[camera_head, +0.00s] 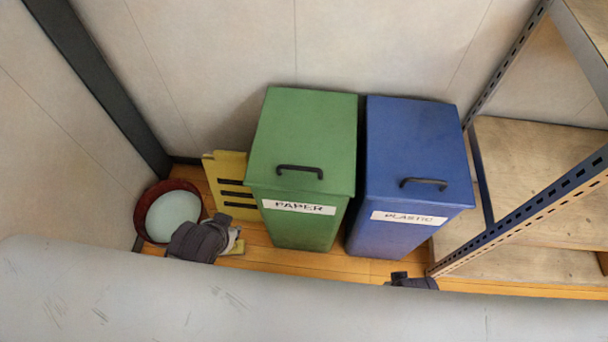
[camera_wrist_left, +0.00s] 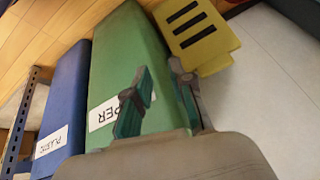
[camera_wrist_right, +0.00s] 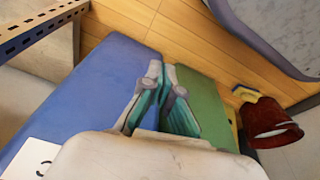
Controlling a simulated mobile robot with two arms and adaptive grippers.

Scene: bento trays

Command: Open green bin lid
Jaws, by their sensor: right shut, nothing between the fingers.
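The green bin (camera_head: 300,140), labelled PAPER, stands upright against the back wall. Its lid looks closed, with a dark handle (camera_head: 300,170) near the front edge. The green bin also shows in the left wrist view (camera_wrist_left: 125,55) and in the right wrist view (camera_wrist_right: 205,95). My left gripper (camera_wrist_left: 157,80) is open and empty, in front of the green bin in its wrist view; whether it touches is unclear. My right gripper (camera_wrist_right: 162,80) is shut and empty, in front of the two bins.
A blue bin (camera_head: 415,145), labelled PLASTIC, stands close on the right with its lid shut. A metal shelf rack (camera_head: 540,215) is at the far right. A yellow slotted board (camera_head: 232,172) and a dark red round container (camera_head: 150,235) are on the left. A grey surface fills the foreground.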

